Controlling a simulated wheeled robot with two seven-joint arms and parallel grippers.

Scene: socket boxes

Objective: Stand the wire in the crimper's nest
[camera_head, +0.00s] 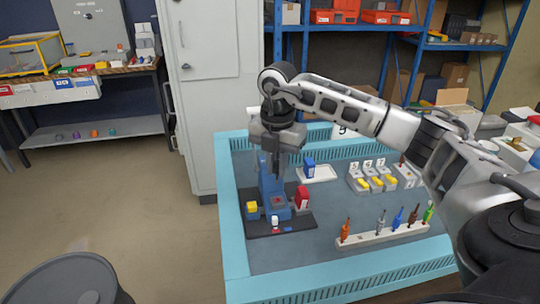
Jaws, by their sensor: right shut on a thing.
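The crimper (272,187) is a blue press on a black base plate (295,224) at the left of the blue-rimmed work surface. My right gripper (277,166) points down over the crimper, in front of its upright. It is shut on a thin thing, likely the wire, which is too small and dark to make out against the fingers. The nest is low on the crimper, near a small red spot; I cannot tell whether the wire touches it. My left gripper is out of view.
A yellow block (252,210) and a red block (302,198) flank the crimper. A blue box (309,165) stands on a white tray behind. White bins with yellow parts (376,184) are farther right. A white rack (385,236) of several coloured upright tools is front right.

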